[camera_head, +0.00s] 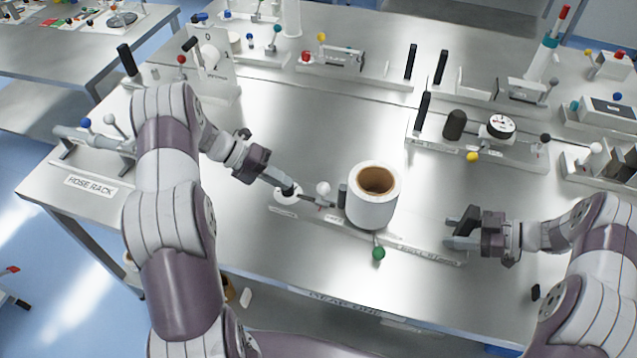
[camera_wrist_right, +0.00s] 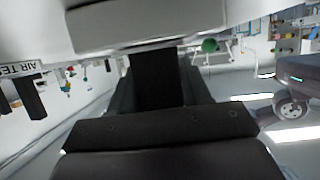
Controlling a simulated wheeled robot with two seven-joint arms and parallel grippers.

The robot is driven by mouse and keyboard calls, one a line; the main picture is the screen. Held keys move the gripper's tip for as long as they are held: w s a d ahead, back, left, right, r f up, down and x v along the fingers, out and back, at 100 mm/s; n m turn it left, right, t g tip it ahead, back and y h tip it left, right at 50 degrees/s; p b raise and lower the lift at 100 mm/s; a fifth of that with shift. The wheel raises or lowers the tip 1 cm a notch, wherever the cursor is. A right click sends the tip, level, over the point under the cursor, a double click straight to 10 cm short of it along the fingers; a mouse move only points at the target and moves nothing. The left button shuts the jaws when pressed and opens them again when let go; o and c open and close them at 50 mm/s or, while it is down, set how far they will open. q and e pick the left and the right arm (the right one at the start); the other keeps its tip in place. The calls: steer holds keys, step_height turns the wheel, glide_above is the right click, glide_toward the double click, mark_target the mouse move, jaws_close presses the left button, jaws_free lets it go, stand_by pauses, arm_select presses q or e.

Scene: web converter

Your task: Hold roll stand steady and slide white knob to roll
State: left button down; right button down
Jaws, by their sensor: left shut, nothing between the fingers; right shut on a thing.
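The roll stand (camera_head: 425,254) is a long, low pale bar with a label, near the front of the table. A white roll (camera_head: 371,207) with a brown core stands upright on it. The white knob (camera_head: 323,188) is on the stand's left part, left of the roll, with a dark block between them. My left gripper (camera_head: 287,189) is shut and empty, just left of the white knob; I cannot tell if it touches. My right gripper (camera_head: 455,234) is shut on the stand's right end. In the right wrist view, a pale part (camera_wrist_right: 145,22) spans the top above the dark gripper.
A green knob (camera_head: 378,254) sticks out in front of the roll. A hose rack (camera_head: 92,187) stands at the left edge. Fixtures with dark handles and a dial (camera_head: 500,126) line the back and right. The table middle behind the roll is clear.

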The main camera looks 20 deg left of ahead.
steer(key=shift+s+a+f, duration=0.15)
steer(key=shift+s+f, duration=0.2)
steer(key=shift+f, duration=0.25)
arm_select(q)
steer(key=v, duration=0.7)
steer(key=shift+a, duration=0.35)
steer(key=shift+r, duration=0.25)
arm_select(e)
steer(key=shift+w+r, duration=0.1)
steer(key=shift+r, duration=0.2)
steer(key=shift+c, duration=2.2)
jaws_free()
steer(key=shift+w+r, duration=0.2)
steer(key=shift+d+r, duration=0.2)
steer(key=shift+d, duration=0.25)
steer(key=v, duration=1.1)
